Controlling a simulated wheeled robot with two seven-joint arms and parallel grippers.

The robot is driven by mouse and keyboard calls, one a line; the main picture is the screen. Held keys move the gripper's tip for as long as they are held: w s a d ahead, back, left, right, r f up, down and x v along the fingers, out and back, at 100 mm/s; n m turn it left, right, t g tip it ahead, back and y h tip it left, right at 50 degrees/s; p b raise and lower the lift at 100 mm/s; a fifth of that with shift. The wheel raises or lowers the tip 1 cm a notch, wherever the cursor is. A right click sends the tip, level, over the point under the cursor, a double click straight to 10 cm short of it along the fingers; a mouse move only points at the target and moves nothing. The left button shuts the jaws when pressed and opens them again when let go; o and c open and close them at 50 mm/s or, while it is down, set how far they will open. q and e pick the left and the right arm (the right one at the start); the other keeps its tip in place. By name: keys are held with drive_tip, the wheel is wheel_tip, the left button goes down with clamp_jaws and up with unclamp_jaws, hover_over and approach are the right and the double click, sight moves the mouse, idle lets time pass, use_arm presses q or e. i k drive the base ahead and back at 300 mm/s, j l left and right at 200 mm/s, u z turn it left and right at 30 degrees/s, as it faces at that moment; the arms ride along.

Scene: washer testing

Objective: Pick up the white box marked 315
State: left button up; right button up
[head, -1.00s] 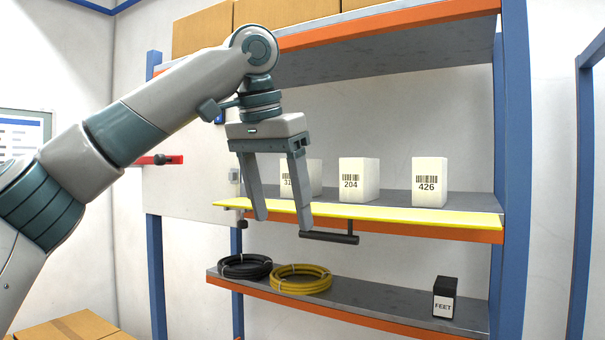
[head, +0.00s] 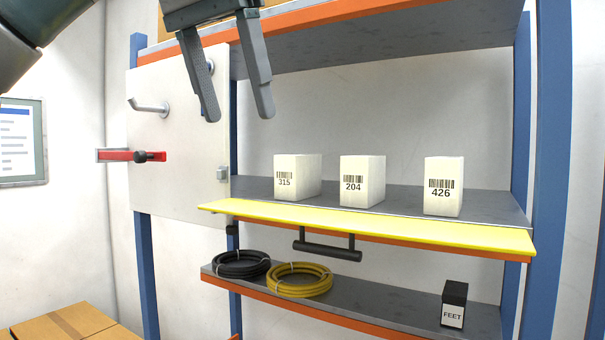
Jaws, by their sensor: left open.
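The white box marked 315 (head: 297,177) stands upright on the middle shelf (head: 405,202), at the left of a row of three white boxes. Its front label and barcode are in plain view. My left gripper (head: 239,118) hangs above and to the left of this box, fingers pointing down. Its two fingers are apart with nothing between them. It is clear of the box. My right gripper is not in view.
White boxes marked 204 (head: 362,182) and 426 (head: 443,187) stand to the right. A yellow strip (head: 370,225) with a black handle (head: 328,250) edges the shelf. A white panel (head: 180,150) stands at the left. Coiled hoses (head: 299,282) and a black FEET box (head: 454,303) lie below.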

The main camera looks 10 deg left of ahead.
sight(297, 178)
drive_tip(key=i, duration=0.95)
